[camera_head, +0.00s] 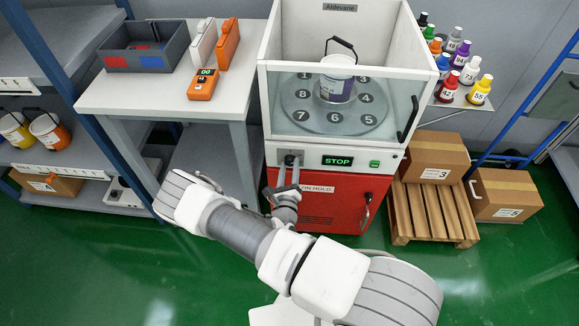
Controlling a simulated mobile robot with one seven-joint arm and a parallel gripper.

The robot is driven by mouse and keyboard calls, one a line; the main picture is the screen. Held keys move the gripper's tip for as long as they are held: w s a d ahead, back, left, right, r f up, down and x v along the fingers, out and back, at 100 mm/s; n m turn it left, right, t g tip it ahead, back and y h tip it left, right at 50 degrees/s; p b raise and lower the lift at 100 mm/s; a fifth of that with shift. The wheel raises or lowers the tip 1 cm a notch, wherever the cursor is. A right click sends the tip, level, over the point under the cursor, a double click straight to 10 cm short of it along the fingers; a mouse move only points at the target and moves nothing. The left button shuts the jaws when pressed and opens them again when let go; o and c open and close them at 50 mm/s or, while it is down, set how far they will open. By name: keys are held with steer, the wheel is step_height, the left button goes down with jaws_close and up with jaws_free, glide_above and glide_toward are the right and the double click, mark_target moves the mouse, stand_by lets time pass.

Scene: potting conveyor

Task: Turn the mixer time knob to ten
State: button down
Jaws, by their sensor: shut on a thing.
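The mixer (385,72) is a white cabinet with a clear front and a red lower door. Its control panel has a dark knob (290,159) at the left, a display (337,161) reading STOP in green, and a small green button (374,164). My gripper (289,172) reaches up to the panel from below, its two fingers shut on the knob. The fingers hide part of the knob, and its pointer and any scale are too small to read. Inside the mixer, a white bucket (338,88) with a dark handle stands on a round plate with numbered spots.
A table (120,97) at the left holds a grey bin (145,45) and an orange device (202,84). Several paint bottles (479,90) stand on a shelf at the right. Boxes (437,157) and a pallet (433,212) stand right of the mixer. Green floor in front is clear.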

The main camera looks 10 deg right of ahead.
steer(key=shift+w, duration=0.1)
steer(key=shift+c, duration=2)
jaws_free()
